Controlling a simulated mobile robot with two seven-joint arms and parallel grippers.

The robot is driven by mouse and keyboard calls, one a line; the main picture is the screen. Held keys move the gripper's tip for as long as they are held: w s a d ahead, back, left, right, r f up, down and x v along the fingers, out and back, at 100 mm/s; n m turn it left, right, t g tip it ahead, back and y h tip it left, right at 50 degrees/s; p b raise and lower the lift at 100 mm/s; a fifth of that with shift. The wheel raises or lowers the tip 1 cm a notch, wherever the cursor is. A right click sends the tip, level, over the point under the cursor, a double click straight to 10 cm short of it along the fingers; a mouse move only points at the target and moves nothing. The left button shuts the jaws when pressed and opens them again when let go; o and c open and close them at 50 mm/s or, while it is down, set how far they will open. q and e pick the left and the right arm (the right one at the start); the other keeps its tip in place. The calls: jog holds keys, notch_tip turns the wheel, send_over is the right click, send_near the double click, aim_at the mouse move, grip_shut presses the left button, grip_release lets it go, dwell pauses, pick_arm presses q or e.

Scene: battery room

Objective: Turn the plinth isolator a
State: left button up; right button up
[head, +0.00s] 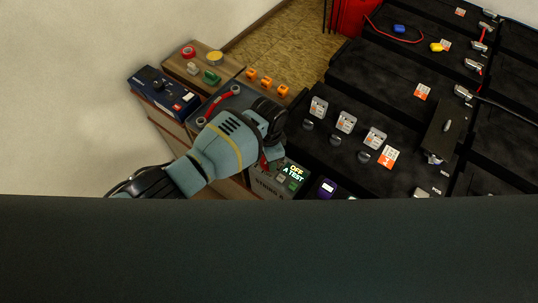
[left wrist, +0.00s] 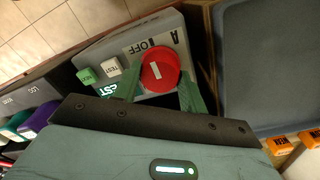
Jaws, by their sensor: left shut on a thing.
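The plinth isolator is a round red knob (left wrist: 160,68) with a white bar on top, seen in the left wrist view. It sits on a grey box (left wrist: 106,50) marked "A" and "OFF"; the bar's upper end is toward the "OFF" lettering. My left gripper (left wrist: 160,92) has its green fingers on both sides of the knob, shut on it. The knob is mostly hidden there. My right gripper is not in view.
A white test button (left wrist: 111,67) and a green button (left wrist: 87,76) are beside the knob. Black battery blocks (head: 375,75) fill the right side.

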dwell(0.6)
pick_arm(q)
jog(key=o, duration=1)
notch_tip(320, 180, up, 6)
jog(key=shift+w+r+p, duration=0.15)
jog(key=shift+r+p, duration=0.05)
jog(key=shift+p, duration=0.6)
jog(key=shift+r, duration=0.7)
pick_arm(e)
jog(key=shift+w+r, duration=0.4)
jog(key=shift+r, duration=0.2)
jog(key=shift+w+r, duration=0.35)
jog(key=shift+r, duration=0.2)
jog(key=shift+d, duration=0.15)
